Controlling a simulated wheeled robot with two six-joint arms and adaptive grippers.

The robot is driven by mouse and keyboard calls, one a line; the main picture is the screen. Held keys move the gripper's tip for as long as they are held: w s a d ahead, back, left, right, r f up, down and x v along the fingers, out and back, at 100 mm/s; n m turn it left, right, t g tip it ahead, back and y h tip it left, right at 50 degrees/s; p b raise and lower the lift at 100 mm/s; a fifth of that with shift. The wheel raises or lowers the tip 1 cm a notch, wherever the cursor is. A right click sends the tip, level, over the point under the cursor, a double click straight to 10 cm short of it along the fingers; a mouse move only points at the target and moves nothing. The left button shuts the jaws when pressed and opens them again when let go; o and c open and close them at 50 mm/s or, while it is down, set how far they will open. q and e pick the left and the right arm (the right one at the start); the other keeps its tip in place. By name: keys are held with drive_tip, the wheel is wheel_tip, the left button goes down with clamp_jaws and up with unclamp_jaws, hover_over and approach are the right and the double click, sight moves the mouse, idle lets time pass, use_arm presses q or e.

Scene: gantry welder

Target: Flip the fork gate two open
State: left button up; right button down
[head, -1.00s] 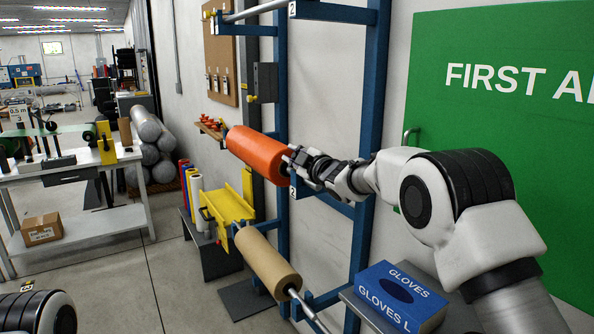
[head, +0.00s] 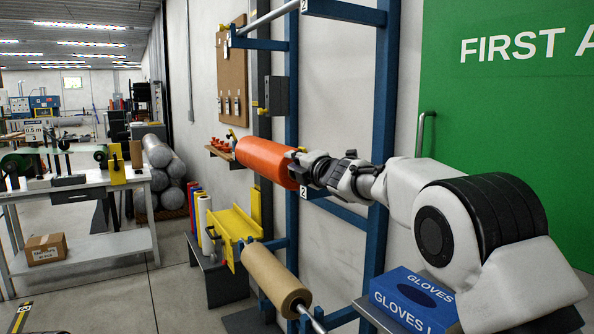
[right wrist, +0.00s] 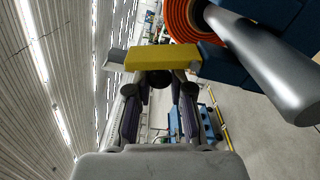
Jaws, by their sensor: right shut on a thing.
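My right gripper (head: 300,166) is at the near end of the orange roll (head: 265,160), at the rack level with a "2" label (head: 304,192). In the right wrist view, the gripper (right wrist: 160,82) is shut on a yellow block (right wrist: 163,56), which appears to be the fork gate's handle. The block lies across the fingertips, beside the grey roll shaft (right wrist: 265,70) and the orange roll's end (right wrist: 200,22). The gate is hidden behind the gripper in the head view, so its angle cannot be told. My left gripper is out of view.
The blue rack's uprights (head: 377,130) stand close around my right arm. A brown roll (head: 275,280) sits below, with a yellow trough (head: 232,228) behind it. A blue glove box (head: 412,300) lies under the arm. The green first aid cabinet (head: 500,130) is at right.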

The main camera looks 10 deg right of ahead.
drive_tip(key=shift+a+f+n+b, duration=0.1)
drive_tip(key=shift+f+n+b, duration=0.2)
drive_tip(key=shift+n+b, duration=0.3)
drive_tip(key=c, duration=1)
unclamp_jaws()
